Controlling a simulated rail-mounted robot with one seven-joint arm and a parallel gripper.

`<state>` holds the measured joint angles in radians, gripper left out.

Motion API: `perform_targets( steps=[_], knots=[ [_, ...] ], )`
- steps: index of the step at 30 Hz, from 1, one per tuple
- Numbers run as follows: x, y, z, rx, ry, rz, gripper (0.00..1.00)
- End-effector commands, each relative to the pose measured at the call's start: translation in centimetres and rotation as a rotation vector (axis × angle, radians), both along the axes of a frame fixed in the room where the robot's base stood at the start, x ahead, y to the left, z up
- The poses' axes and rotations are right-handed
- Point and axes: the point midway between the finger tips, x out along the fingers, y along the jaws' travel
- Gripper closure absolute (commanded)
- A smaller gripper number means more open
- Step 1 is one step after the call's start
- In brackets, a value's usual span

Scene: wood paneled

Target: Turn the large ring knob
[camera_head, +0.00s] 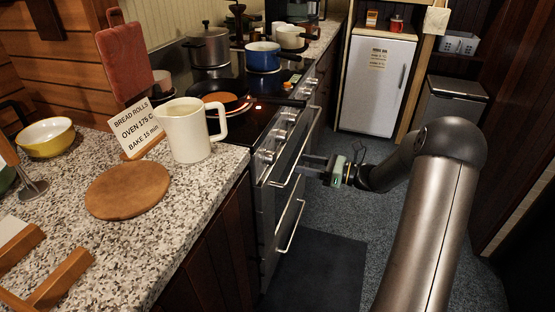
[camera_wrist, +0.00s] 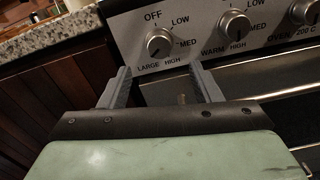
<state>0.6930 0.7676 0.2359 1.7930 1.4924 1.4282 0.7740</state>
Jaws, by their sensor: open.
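The large ring knob (camera_wrist: 159,42) is a round silver knob on the stove's front panel. Labels OFF, LOW, MED, HIGH and LARGE are printed around it. Its pointer direction is hard to make out. In the head view it is the nearest knob (camera_head: 264,156) on the panel. My gripper (camera_wrist: 160,72) is open and empty, its two grey fingers apart on either side below the knob and not around it. In the head view my gripper (camera_head: 309,165) is in front of the stove near the oven handle.
A second knob (camera_wrist: 234,25) and an oven knob (camera_wrist: 304,12) sit to the right. The oven door handle (camera_head: 289,158) juts out close to my gripper. A speckled counter (camera_head: 75,205) with a white mug (camera_head: 187,132) is to the left. Open floor lies right of the stove.

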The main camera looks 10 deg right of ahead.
Motion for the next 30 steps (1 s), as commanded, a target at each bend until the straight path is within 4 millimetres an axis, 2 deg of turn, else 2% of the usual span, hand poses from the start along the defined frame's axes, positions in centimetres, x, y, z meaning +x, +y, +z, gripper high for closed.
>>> perform_targets(
  steps=[1,6,12,18,26,29,30],
  knots=[
    [0.5,1.2,0.0,0.001,0.0,0.005,0.42],
    [2.4,4.2,-0.1,0.0,0.0,0.004,0.42],
    [4.0,6.8,0.0,0.0,0.0,0.003,0.42],
    [4.6,7.9,0.0,-0.001,0.0,0.001,0.42],
    [4.7,8.0,0.0,-0.001,0.0,0.001,0.42],
    [4.7,8.0,0.0,-0.001,0.0,0.001,0.67],
    [4.7,8.0,0.0,-0.001,0.0,0.001,0.78]
  ],
)
